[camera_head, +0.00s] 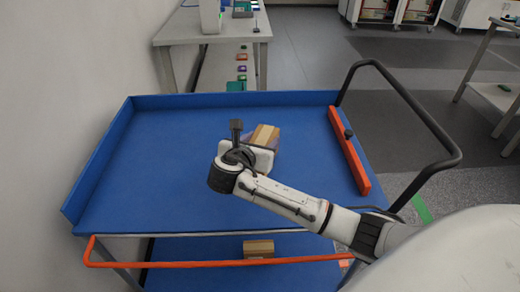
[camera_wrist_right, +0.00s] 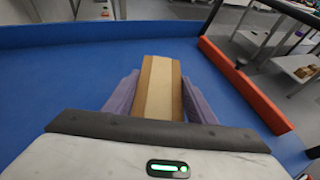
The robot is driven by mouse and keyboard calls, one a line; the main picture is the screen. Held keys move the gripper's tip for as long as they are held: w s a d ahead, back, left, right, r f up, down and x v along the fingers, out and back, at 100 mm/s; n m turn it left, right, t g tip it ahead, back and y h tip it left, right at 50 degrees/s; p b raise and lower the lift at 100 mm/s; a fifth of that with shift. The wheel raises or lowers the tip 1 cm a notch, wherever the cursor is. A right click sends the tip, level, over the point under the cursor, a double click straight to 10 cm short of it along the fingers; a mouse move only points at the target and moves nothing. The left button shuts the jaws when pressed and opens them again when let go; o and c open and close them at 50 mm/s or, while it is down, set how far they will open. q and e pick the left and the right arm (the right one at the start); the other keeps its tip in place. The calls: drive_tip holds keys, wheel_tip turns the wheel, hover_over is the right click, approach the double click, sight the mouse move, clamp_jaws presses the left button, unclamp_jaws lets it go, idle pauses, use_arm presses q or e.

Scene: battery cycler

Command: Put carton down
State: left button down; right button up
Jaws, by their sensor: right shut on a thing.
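A small brown carton (camera_head: 265,134) with a pale tape strip is over the blue cart top (camera_head: 170,150), near the middle. My right gripper (camera_head: 262,148) is shut on it, and the gripper body hides its near side. In the right wrist view the carton (camera_wrist_right: 161,87) sits between the two purple-grey fingers, one on each side. I cannot tell whether its underside touches the cart top. My left gripper does not show.
The blue top has raised walls, an orange bar (camera_head: 349,152) at right and a black handle (camera_head: 440,130). Much of the surface is clear. Another carton (camera_head: 258,249) lies on the lower shelf. A table (camera_head: 180,30) stands behind.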

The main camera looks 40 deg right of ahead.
wheel_tip(320, 180, down, 3)
drive_tip(key=shift+f, duration=0.1)
drive_tip(key=o, duration=1.2)
drive_tip(key=v, duration=1.2)
